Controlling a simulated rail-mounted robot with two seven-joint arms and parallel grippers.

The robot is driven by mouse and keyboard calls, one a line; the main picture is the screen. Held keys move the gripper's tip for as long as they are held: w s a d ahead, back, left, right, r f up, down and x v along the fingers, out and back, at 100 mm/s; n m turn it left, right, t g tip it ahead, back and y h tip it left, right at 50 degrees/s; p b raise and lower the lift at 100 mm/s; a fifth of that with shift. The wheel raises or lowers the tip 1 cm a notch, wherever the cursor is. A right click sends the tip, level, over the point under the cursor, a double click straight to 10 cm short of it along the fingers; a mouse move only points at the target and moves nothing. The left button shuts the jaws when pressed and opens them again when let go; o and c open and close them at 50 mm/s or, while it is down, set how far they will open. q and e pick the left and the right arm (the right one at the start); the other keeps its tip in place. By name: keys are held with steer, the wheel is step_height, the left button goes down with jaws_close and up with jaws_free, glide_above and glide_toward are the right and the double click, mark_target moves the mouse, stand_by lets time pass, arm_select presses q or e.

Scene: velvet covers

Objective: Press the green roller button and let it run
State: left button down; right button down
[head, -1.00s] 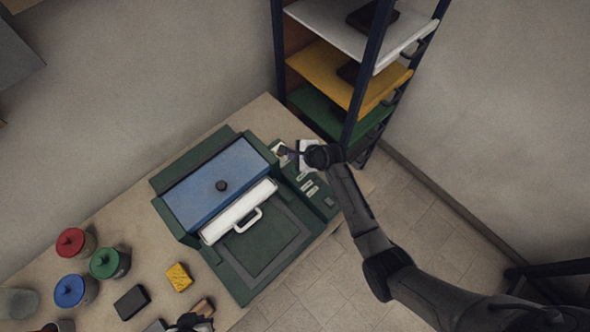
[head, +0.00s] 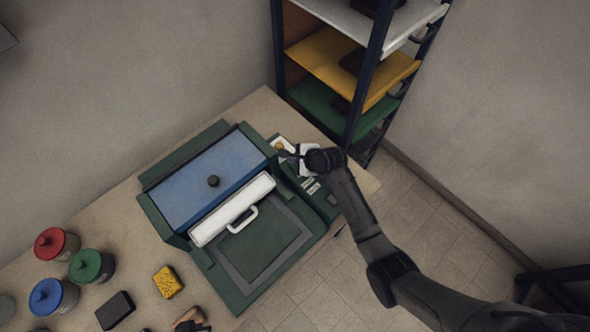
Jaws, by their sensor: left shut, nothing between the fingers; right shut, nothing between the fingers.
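A green press (head: 214,275) with a blue top panel (head: 207,182) and a white roller bar with a handle (head: 231,210) sits on the table. Its control strip (head: 329,204) runs along the right side, with small pale labels (head: 311,186). My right gripper (head: 288,155) is shut and empty over the far end of this strip, beside a small yellowish round spot (head: 279,146). I cannot make out a green button; the gripper and wrist cover part of the strip. Whether the fingertips touch it cannot be told.
Red (head: 57,244), green (head: 91,266) and blue (head: 53,296) lidded jars, a yellow sponge (head: 167,282) and a dark block (head: 115,310) lie left of the press. A shelf rack with white, yellow (head: 330,70) and green shelves stands close behind my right gripper.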

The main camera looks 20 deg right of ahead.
steer(key=shift+f, duration=0.9)
stand_by(0.9)
steer(key=shift+f, duration=0.15)
stand_by(0.5)
steer(key=shift+f, duration=0.25)
steer(key=shift+f, duration=0.1)
stand_by(0.4)
